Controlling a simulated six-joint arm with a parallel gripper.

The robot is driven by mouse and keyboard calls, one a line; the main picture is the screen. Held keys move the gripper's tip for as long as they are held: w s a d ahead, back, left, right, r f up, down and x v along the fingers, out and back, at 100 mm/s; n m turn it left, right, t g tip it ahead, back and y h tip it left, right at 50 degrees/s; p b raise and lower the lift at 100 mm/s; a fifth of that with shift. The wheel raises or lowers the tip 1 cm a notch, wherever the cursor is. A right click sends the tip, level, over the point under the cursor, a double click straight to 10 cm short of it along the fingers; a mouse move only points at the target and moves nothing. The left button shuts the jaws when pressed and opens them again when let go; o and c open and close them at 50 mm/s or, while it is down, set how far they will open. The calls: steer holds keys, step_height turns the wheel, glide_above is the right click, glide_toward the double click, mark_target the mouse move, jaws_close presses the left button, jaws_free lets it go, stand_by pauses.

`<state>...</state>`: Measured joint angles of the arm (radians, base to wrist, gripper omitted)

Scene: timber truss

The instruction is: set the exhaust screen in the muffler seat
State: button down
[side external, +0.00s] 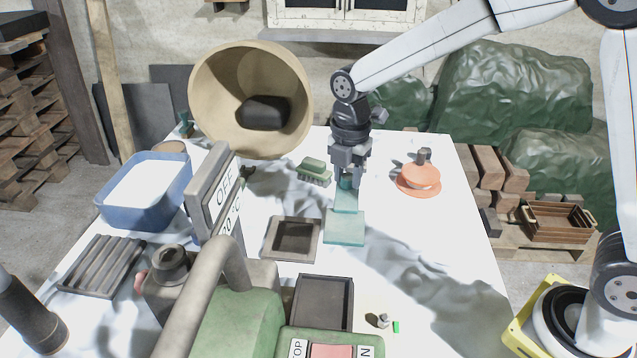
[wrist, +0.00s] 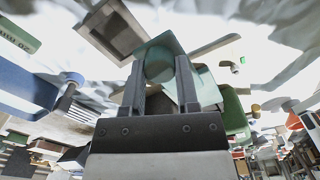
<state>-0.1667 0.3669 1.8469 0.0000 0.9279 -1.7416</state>
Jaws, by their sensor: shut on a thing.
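My gripper (side external: 346,181) points down over the white table and is shut on a teal, glassy piece (side external: 346,200). In the wrist view my two fingers (wrist: 160,80) stand on either side of a rounded part of this piece. A flat teal square (side external: 344,229) shows just below and in front; I cannot tell whether it is part of the held piece or separate. I take the held piece for the exhaust screen. A square grey-brown frame with a dark recess (side external: 270,240) lies left of it, apart from it. A dark shallow tray (side external: 323,304) lies nearer the camera. I cannot tell which is the muffler seat.
A green brush (side external: 314,168) lies behind the frame, an orange knobbed disc (side external: 419,180) to the right. A blue tub (side external: 130,212) stands left.

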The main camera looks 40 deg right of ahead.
stand_by(0.4)
steer(key=shift+s+a+r, duration=0.1)
steer(key=shift+a+r, duration=0.2)
steer(key=shift+a, duration=0.05)
step_height(320, 180, up, 9)
glide_above(328, 237)
steer(key=shift+r, duration=0.2)
steer(key=shift+f, duration=0.2)
steer(key=shift+f, duration=5.75)
steer(key=shift+f, duration=1.15)
steer(key=shift+c, duration=1.4)
jaws_free()
steer(key=shift+r, duration=0.1)
